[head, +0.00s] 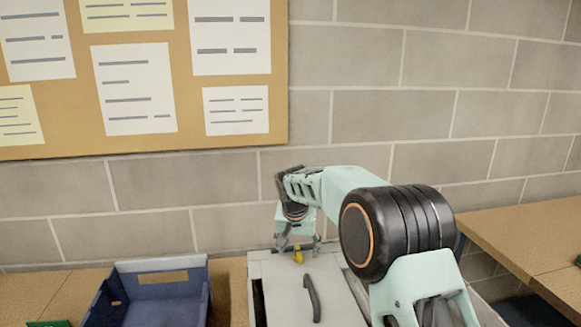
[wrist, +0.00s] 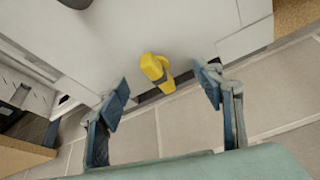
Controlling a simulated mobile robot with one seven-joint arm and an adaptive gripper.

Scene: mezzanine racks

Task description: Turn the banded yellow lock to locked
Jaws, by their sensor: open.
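The yellow lock (head: 298,256) is a small knob on the pale grey top of a cabinet (head: 275,272), near its wall-side edge. In the wrist view the yellow lock (wrist: 154,68) shows a rounded head and a short tab pointing down toward the cabinet's edge. I cannot make out a band on it. My gripper (head: 297,244) is over the lock, pointing down. In the wrist view my gripper (wrist: 164,88) is open, with one finger on each side of the lock and visible gaps to both. Nothing is held.
A dark curved handle (head: 312,297) stands on the cabinet top in front of the lock. A blue bin (head: 150,298) sits on a wooden surface at left. A block wall (head: 420,120) with a pinboard (head: 188,135) rises behind. A wooden table (head: 520,235) is at right.

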